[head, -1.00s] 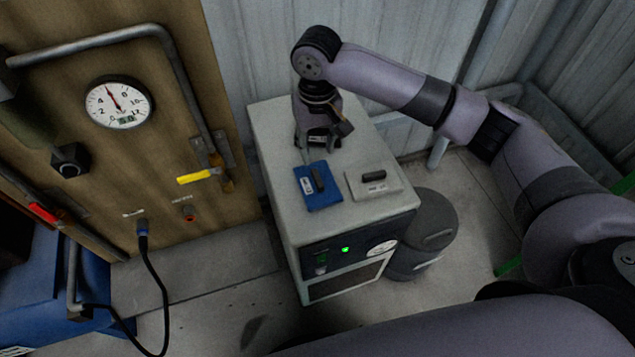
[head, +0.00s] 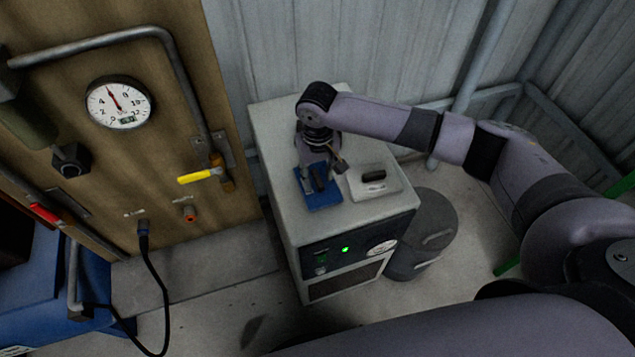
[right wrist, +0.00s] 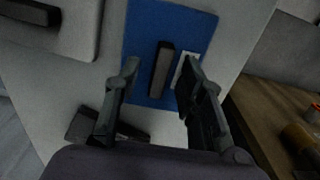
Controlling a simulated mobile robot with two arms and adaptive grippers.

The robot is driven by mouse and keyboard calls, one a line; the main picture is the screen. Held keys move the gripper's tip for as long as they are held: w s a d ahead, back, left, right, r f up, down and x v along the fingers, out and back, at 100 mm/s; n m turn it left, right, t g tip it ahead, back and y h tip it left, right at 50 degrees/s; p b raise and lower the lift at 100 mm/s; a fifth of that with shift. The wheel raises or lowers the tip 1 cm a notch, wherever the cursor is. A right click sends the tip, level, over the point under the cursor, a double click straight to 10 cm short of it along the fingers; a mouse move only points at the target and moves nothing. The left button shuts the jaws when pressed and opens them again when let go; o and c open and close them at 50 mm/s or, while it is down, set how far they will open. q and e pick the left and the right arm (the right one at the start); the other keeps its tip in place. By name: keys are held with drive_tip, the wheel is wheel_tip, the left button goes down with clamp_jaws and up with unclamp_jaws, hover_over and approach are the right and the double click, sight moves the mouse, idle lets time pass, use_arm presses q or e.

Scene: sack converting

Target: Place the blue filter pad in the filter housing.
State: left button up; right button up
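The blue filter pad (head: 322,202) lies flat on top of a grey cabinet, with a dark raised grip bar and a white label. It also shows in the right wrist view (right wrist: 165,28), its grip bar (right wrist: 161,72) between my fingers. My right gripper (right wrist: 158,75) is open, its fingers spread either side of the bar with nothing held. In the head view the right gripper (head: 318,175) is over the pad's far part. I cannot make out which part is the filter housing. A dark shape (right wrist: 88,125), partly behind my finger, lies on the cabinet top. My left gripper is not in view.
A white pad (head: 362,190) with a dark grip bar lies right of the blue pad. The cabinet (head: 285,135) has a green light on its front. A grey bin (head: 425,225) stands beside it. A panel with a gauge (head: 118,103) and yellow-handled valve (head: 197,177) is at left.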

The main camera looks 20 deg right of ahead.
drive_tip(key=shift+c, duration=0.2)
clamp_jaws()
idle(0.3)
